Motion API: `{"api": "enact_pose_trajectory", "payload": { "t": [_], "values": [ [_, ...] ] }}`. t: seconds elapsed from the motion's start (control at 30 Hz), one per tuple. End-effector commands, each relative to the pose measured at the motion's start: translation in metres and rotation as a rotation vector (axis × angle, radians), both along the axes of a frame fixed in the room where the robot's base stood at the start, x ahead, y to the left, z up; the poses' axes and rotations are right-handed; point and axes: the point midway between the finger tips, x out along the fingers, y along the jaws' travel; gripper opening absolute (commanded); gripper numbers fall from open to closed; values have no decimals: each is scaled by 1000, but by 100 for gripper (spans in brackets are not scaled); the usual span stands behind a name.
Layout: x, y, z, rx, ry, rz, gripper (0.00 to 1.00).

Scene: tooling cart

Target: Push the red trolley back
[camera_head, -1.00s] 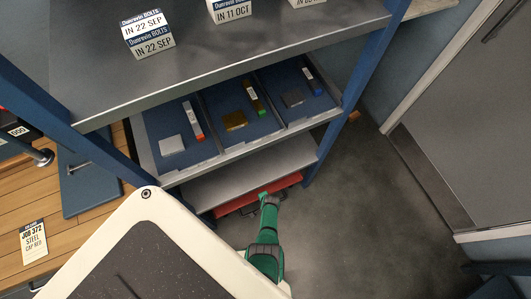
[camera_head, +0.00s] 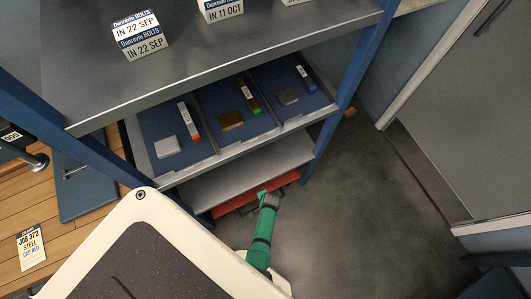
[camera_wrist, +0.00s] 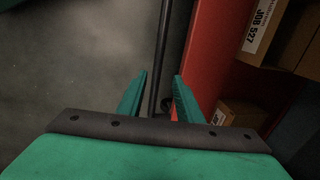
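The red trolley (camera_head: 284,181) sits low under the bottom shelf of the blue-framed rack, with its red front edge showing. In the wrist view its red side (camera_wrist: 207,50) runs along the right of my gripper, and a dark bar (camera_wrist: 161,50) runs lengthwise beside it. My gripper (camera_head: 263,193) is at the trolley's front edge in the head view. In the wrist view my gripper (camera_wrist: 160,98) has its green fingers apart, with the dark bar between them. I cannot tell whether the fingers touch the bar. Most of the trolley is hidden under the shelf.
Brown boxes, one labelled JOB 527 (camera_wrist: 258,28), lie inside the red side. The shelf (camera_head: 245,170) above is bare metal; trays of small parts (camera_head: 235,120) sit higher. The blue rack post (camera_head: 330,130) stands right of the trolley. Floor (camera_head: 370,220) to the right is clear.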

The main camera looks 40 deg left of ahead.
Motion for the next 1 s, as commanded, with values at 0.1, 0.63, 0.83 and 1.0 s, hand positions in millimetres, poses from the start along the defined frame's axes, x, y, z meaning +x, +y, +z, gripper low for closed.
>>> {"api": "enact_pose_trajectory", "payload": {
  "t": [0.1,0.63,0.83,1.0],
  "values": [
    [-2,-2,15,2,-1,-2,32],
    [-5,-9,56,1,-2,1,32],
    [-5,-9,56,2,-1,1,32],
    [-5,-9,56,2,-1,1,32]
  ]
}}
